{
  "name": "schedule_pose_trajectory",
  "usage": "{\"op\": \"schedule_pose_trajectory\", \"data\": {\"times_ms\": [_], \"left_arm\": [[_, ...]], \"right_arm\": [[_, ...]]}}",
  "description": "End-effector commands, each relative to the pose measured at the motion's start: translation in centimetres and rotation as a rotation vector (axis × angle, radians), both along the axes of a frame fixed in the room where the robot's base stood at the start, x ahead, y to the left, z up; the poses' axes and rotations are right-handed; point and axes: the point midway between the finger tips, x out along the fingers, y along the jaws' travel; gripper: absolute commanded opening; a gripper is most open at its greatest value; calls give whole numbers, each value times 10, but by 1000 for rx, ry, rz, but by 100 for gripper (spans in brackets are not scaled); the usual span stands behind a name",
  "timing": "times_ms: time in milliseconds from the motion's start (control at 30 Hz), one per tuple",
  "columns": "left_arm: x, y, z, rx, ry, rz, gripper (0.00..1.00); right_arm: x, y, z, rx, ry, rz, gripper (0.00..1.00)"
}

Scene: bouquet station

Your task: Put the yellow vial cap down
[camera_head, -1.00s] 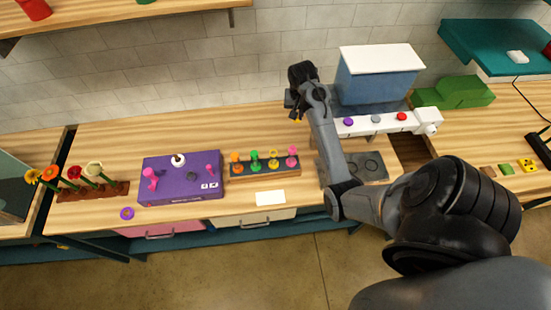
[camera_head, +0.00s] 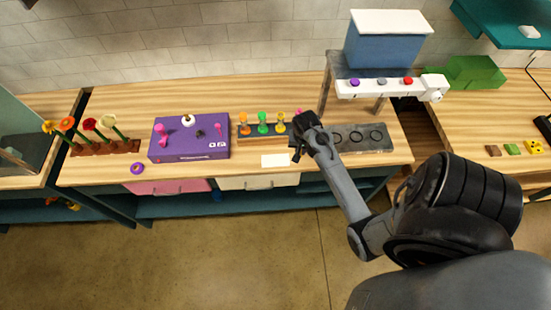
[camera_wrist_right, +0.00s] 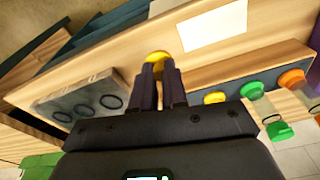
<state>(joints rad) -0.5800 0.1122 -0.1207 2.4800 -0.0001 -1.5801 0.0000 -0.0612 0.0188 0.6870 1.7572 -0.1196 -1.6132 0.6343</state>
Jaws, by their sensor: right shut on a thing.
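My right gripper (camera_head: 297,150) is shut on the yellow vial cap (camera_wrist_right: 157,56), which shows between the fingertips in the right wrist view (camera_wrist_right: 158,72). In the head view my gripper hides the cap. The gripper is low over the table, between the vial rack and a grey plate (camera_head: 347,148) with three dark rings. The wooden vial rack (camera_head: 247,143) holds vials with orange (camera_head: 244,117), green (camera_head: 263,117) and yellow (camera_head: 281,117) parts. I cannot tell whether the cap touches the table. My left gripper is not in view.
A white card (camera_head: 275,160) lies in front of the rack. A purple box (camera_head: 190,149) stands left of it, with a flower rack (camera_head: 100,148) further left. A raised grey stand (camera_head: 365,69) with a blue box and a white button panel is behind the plate.

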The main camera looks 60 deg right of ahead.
Motion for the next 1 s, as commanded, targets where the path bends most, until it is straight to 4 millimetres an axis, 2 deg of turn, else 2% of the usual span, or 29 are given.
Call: {"op": "schedule_pose_trajectory", "data": {"times_ms": [300, 500, 767, 1000], "left_arm": [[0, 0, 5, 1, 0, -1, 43], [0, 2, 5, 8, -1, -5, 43], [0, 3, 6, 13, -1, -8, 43], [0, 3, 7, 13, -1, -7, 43]], "right_arm": [[63, 13, -37, 0, 2, 2, 0], [89, 18, -54, 1, 1, 0, 0], [96, 20, -64, 0, 2, 0, 0], [96, 20, -92, -1, 2, 0, 0]]}}
